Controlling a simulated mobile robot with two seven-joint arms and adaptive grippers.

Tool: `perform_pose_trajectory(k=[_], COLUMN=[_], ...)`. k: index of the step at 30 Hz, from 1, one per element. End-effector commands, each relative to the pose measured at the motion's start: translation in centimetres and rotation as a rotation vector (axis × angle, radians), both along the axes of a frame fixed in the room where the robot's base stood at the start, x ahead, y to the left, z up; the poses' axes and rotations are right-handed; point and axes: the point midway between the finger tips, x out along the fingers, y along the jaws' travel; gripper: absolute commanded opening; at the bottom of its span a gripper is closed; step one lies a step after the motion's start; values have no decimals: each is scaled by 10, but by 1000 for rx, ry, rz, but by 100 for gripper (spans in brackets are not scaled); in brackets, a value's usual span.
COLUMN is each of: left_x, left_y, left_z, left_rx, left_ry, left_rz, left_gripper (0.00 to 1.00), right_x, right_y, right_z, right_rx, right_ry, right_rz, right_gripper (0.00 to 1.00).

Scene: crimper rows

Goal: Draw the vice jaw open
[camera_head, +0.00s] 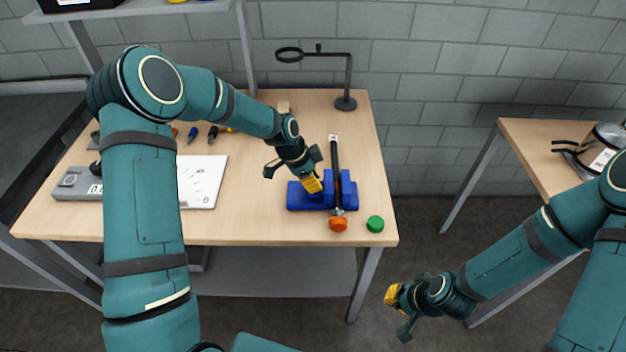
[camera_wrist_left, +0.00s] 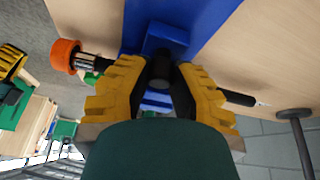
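The blue vice (camera_head: 307,198) stands near the front right of the wooden table, and its blue body also shows in the left wrist view (camera_wrist_left: 185,20). A black bar with an orange knob (camera_head: 338,224) at its front end lies across it. The knob is at upper left in the left wrist view (camera_wrist_left: 64,56). My left gripper (camera_head: 313,184) points down at the vice. In the wrist view its yellow fingers stand apart on both sides of a dark cylindrical piece (camera_wrist_left: 161,70); contact is unclear. My right gripper (camera_head: 396,300) hangs over the floor, away from the vice.
A green round piece (camera_head: 375,224) sits right of the vice near the table edge. A black stand (camera_head: 346,102) is at the back right. A white board (camera_head: 203,180) and a grey box (camera_head: 76,184) lie to the left. Another table (camera_head: 535,150) holds a pot (camera_head: 603,145).

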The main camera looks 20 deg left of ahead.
Motion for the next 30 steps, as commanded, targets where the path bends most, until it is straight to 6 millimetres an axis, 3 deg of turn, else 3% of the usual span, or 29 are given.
perform_pose_trajectory(k=[5,13,23,24,26,27,30], left_x=[-2,-14,-16,-16,-16,-16,-15], left_y=[7,48,52,52,51,51,51], left_z=[-2,-3,-2,-2,-2,-2,-2], left_rx=[-1,1,1,2,1,1,1], left_ry=[2,3,5,5,5,4,3], left_rz=[2,5,2,1,2,1,0], left_gripper=[0,0,0,26,48,53,53], right_x=[0,0,0,0,0,0,0], right_y=[0,1,1,1,1,1,1], right_z=[-3,-16,-16,-16,-16,-16,-16], right_rx=[0,-3,-3,-3,-3,-3,-3], right_ry=[0,1,1,1,1,1,1], right_rz=[0,0,0,0,0,0,0], right_gripper=[0,0,0,0,0,0,0])
